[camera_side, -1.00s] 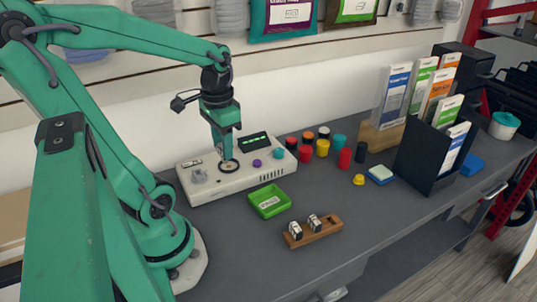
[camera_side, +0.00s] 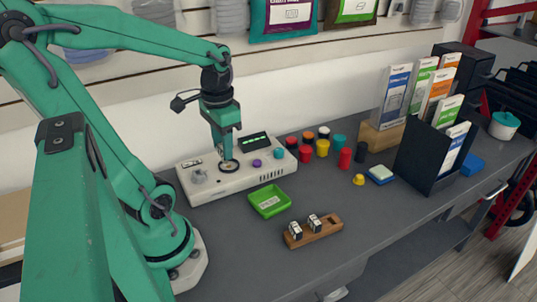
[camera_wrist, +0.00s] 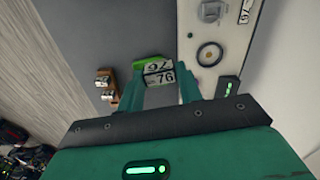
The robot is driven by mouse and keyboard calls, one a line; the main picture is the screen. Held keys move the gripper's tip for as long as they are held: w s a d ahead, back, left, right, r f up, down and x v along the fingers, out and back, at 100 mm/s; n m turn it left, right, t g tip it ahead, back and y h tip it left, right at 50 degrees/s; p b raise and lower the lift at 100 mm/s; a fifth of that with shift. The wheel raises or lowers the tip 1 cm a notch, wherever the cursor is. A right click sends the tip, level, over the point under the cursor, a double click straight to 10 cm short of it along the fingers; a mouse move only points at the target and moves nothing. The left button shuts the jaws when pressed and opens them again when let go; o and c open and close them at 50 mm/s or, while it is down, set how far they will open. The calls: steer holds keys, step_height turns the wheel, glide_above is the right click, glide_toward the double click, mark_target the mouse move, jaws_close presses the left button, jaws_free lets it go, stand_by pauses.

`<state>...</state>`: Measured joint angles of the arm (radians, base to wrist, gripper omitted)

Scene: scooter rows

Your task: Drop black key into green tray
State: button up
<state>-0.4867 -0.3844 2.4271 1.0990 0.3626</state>
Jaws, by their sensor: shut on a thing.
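My gripper (camera_side: 226,158) points down over the white panel box in the side view. In the wrist view its fingers (camera_wrist: 158,88) are shut on a small block with white numbered labels, taken as the black key (camera_wrist: 159,74); little of its dark body shows. The key is hard to make out in the side view. The green tray (camera_side: 284,207) lies on the grey counter in front of the box, with a white label in it. In the wrist view a green strip of it (camera_wrist: 145,60) shows behind the key. The key is above the counter, apart from the tray as seen from the side.
The white panel box (camera_side: 222,187) has knobs and a dark ring. A wooden holder (camera_side: 325,230) with two small labelled blocks stands in front of the tray. Several coloured cylinders (camera_side: 344,158) and a small yellow thing (camera_side: 358,180) are to the right.

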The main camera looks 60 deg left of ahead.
steer(key=shift+w, duration=0.15)
steer(key=w+d+f, duration=0.4)
steer(key=w+d, duration=0.1)
steer(key=w, duration=0.5)
steer(key=shift+d+f, duration=0.25)
steer(key=shift+f, duration=0.05)
steer(key=shift+f, duration=0.1)
steer(key=shift+f, duration=2.9)
steer(key=o, duration=1.1)
